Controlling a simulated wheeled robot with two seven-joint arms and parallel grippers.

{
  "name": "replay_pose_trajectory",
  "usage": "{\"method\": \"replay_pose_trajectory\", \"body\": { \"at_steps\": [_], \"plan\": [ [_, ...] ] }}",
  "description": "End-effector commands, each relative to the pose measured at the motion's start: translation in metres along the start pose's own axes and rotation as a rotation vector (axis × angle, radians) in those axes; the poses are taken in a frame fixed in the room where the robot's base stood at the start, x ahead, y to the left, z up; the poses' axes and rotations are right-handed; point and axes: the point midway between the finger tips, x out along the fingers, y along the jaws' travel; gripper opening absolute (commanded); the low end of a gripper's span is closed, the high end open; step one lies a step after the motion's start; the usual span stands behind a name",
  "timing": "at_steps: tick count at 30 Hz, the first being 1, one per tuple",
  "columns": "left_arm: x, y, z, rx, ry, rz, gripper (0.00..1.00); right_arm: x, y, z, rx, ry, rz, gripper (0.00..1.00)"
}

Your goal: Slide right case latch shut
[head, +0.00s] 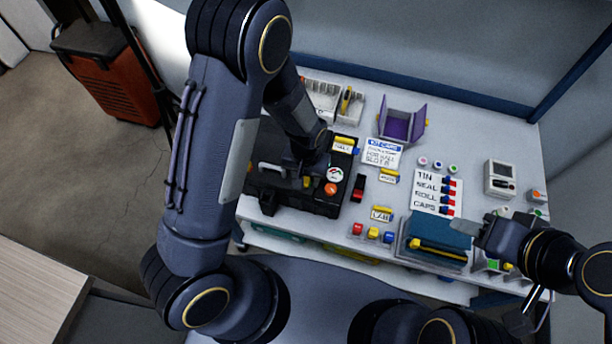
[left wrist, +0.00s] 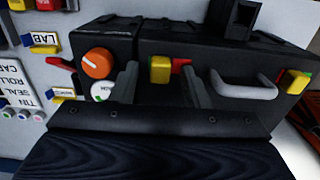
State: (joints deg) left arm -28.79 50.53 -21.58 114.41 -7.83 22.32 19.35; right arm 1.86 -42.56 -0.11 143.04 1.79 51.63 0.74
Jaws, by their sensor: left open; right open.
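The black case (head: 290,205) stands on the left of the table, partly hidden by my left arm. In the left wrist view its front shows a pale handle (left wrist: 246,90) between two yellow latches. One yellow latch (left wrist: 160,68), with red showing beside it, lies between the fingers of my left gripper (left wrist: 158,82); I cannot tell whether they touch it. It also shows in the head view (head: 307,182), right of the handle. The other latch (left wrist: 295,82) is beyond the handle. My left gripper is open. My right gripper (head: 484,236) is open over the teal box.
A teal box (head: 437,238), a purple open box (head: 401,122) and a lettered card (head: 436,194) stand to the right. Several coloured caps lie about the table.

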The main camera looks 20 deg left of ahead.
Motion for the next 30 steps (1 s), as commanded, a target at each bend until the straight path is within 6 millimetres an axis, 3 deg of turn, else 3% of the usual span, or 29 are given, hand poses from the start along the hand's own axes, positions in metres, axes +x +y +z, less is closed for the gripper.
{"method": "replay_pose_trajectory", "body": {
  "at_steps": [9,19,26,30],
  "plan": [
    [0.004,0.000,0.000,0.000,0.001,0.001,0.42,0.000,0.000,0.000,0.000,0.000,0.000,0.42],
    [0.004,0.000,0.000,0.000,0.001,0.001,0.00,0.000,0.000,0.000,0.000,0.000,0.000,0.42],
    [0.004,-0.001,0.000,-0.001,0.000,0.001,0.00,0.000,0.000,0.000,0.000,0.000,0.000,0.42],
    [0.005,-0.016,0.000,-0.004,0.001,0.001,0.00,0.005,0.002,0.002,0.000,0.000,0.000,0.42]
  ]
}}
